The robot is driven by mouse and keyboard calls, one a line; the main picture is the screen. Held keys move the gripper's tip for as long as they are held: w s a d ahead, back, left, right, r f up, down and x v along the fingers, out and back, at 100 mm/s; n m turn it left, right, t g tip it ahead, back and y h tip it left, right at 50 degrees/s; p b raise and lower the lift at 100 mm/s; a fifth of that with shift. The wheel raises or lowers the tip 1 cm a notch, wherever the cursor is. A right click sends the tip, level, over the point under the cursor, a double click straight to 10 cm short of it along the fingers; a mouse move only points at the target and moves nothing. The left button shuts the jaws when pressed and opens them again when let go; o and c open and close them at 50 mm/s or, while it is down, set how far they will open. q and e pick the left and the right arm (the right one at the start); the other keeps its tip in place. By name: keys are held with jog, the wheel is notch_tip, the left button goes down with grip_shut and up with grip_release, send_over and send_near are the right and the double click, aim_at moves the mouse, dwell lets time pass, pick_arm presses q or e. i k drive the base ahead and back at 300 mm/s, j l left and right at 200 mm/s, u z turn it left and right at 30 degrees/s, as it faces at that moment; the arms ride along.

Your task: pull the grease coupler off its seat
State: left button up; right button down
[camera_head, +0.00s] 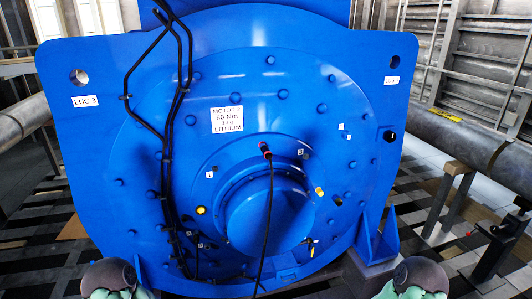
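A small coupler with a black body and a red end (265,149) sits on the blue motor face, just above the round central hub (262,215). I take it to be the grease coupler. A thin black hose (268,220) hangs from it, down across the hub to the bottom of the picture. It appears on its seat; the seat itself is hidden or too small to make out. Rounded dark and green parts of my arms show at the lower left and lower right, well below and apart from the coupler. I see no gripper fingers.
The motor's blue end plate (90,140) fills the middle. Black cables (165,165) run down its left side. Yellow fittings (201,210) and (319,191) stick out near the hub. A blue bracket (384,240) stands at lower right. A large grey pipe (465,142) lies right.

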aim_at(265, 150)
jog(key=i+l, duration=0.85)
jog(key=l, duration=0.15)
